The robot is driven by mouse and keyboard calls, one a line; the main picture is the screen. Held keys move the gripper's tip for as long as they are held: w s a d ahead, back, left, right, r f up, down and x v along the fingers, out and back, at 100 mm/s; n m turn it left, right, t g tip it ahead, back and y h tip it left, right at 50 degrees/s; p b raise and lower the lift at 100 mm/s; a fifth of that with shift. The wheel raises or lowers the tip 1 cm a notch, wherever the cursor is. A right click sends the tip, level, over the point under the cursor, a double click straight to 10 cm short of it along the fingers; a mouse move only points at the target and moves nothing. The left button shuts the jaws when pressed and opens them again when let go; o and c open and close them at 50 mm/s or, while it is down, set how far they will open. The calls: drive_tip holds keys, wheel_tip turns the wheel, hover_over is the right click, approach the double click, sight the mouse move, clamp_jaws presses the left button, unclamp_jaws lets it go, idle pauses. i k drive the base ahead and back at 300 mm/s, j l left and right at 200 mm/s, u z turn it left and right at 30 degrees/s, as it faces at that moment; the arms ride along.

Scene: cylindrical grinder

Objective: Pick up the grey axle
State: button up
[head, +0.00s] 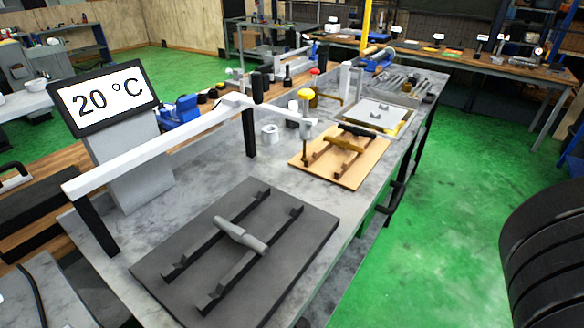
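The plate lies at the near end of a long grey table. The axle looks free, with nothing touching it from above. My gripper is not in this view.
A white rail on black posts (160,145) runs along the table's left side, beside a "20 °C" display (105,97). Behind the plate, a tan board (368,163) holds a brown axle (345,143) near a yellow-topped post (305,115).

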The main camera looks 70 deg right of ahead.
sight(236, 232)
drive_tip(key=z, duration=2.4)
drive_tip(key=u, duration=2.85)
drive_tip(key=k+l+u, duration=0.8)
drive_tip(key=k+l, duration=0.15)
